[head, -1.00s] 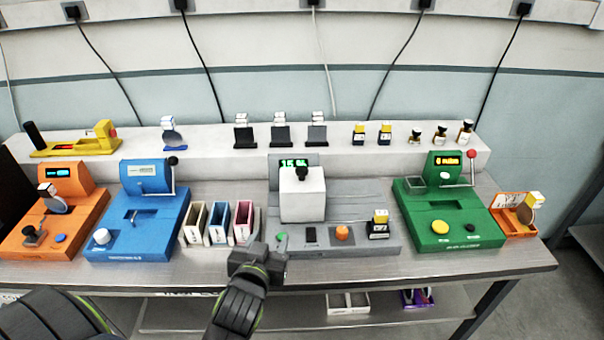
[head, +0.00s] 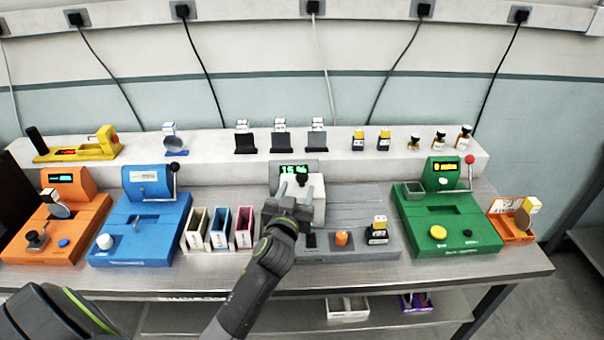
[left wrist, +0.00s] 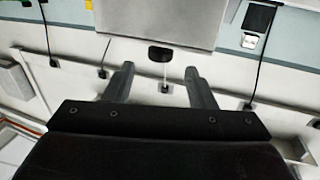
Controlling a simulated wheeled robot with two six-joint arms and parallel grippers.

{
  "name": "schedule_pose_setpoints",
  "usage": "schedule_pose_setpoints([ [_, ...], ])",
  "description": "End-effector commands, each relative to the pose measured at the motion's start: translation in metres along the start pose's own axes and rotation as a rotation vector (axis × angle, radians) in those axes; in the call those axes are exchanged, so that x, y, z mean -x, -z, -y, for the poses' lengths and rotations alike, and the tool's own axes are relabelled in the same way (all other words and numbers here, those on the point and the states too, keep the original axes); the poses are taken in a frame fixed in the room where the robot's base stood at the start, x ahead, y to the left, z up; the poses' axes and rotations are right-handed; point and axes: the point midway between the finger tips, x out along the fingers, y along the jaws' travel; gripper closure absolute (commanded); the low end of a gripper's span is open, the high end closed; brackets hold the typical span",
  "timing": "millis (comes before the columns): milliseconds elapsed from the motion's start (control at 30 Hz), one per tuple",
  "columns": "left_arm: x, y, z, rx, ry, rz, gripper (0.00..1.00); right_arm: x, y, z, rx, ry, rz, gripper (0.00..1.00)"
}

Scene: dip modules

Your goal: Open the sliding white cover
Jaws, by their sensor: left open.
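The white cover (head: 319,208) is a box with a black knob (head: 302,180) on top. It sits on the grey machine (head: 360,242), below a green lit display. My left gripper (head: 296,190) is open and empty, in front of the cover, its fingers pointing up and away at about knob height. It hides most of the cover's front. In the left wrist view, the cover (left wrist: 160,20) fills the top middle, and the knob (left wrist: 160,54) appears between and just beyond the two spread fingertips (left wrist: 160,70). I cannot tell any contact. My right gripper is not in view.
Three coloured bins (head: 220,230) stand left of the grey machine. A raised shelf (head: 210,160) runs behind.

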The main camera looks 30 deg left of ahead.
Motion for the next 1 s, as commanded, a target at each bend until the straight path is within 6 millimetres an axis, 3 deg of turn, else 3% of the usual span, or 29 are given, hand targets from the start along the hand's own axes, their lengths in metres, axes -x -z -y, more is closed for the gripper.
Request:
schedule_pose_setpoints([
  [200,-0.037,0.002,0.0,-0.002,0.001,0.0,0.5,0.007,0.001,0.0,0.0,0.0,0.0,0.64],
  [400,-0.057,0.001,0.0,-0.001,0.0,0.0,0.5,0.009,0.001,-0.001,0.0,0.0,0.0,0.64],
  [833,-0.065,0.0,0.0,0.0,0.001,0.0,0.5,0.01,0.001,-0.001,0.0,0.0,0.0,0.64],
  [1000,-0.065,0.0,0.0,0.0,0.001,0.0,0.69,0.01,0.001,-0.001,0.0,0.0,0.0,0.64],
])
